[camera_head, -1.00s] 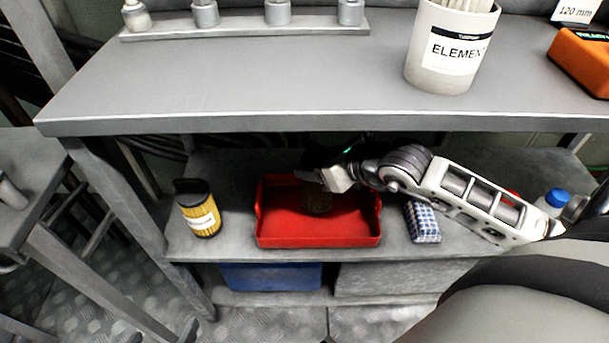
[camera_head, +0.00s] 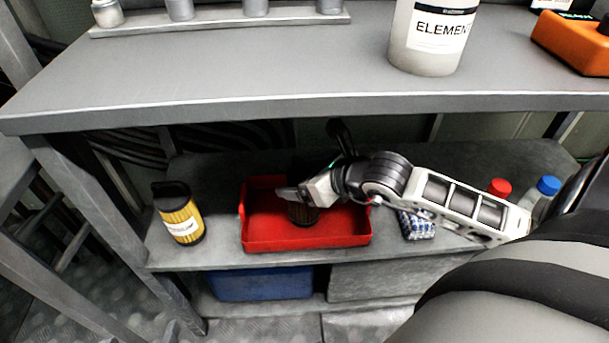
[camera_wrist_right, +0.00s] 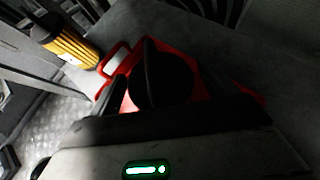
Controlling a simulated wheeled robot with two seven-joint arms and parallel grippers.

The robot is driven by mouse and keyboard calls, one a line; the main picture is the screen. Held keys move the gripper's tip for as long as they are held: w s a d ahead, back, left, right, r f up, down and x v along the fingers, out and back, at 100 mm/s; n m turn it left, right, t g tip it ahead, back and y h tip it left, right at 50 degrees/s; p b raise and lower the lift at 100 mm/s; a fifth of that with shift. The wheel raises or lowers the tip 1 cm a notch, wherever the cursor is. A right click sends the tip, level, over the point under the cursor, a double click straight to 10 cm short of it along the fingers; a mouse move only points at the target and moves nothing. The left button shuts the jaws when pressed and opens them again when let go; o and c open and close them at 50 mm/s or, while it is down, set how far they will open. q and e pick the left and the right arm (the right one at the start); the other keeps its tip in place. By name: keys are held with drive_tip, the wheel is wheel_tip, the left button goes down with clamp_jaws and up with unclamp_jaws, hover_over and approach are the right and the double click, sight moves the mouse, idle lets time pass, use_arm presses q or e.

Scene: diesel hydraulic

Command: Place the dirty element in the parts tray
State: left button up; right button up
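The dirty element (camera_head: 303,214) is a dark brown pleated cylinder. In the head view it is upright inside the red parts tray (camera_head: 340,238) on the lower shelf, its top partly hidden by my right gripper (camera_head: 292,194). In the right wrist view the dark round element (camera_wrist_right: 163,82) sits between the two fingers of my right gripper (camera_wrist_right: 172,90). Red tray shows between the fingers and the element, so the fingers look open around it. Whether its base rests on the tray floor is hard to see. My left gripper is not in view.
A yellow filter with a black top (camera_head: 181,214) stands left of the tray. A blue checked cloth (camera_head: 417,225) lies right of it, near bottles with red (camera_head: 499,187) and blue caps. The bench top (camera_head: 250,75) overhangs the shelf. A blue bin (camera_head: 262,284) is below.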

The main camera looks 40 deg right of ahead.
drive_tip(key=shift+r+p, duration=0.3)
drive_tip(key=shift+s, duration=0.35)
use_arm(q)
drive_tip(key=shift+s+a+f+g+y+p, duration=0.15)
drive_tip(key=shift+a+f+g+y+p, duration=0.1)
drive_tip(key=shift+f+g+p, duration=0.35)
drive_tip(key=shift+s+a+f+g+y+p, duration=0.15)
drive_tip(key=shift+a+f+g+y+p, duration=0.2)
drive_tip(key=shift+p, duration=0.45)
use_arm(e)
drive_tip(key=v, duration=1.1)
drive_tip(key=shift+r, duration=0.2)
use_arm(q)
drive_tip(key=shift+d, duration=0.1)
use_arm(e)
drive_tip(key=shift+d, duration=0.1)
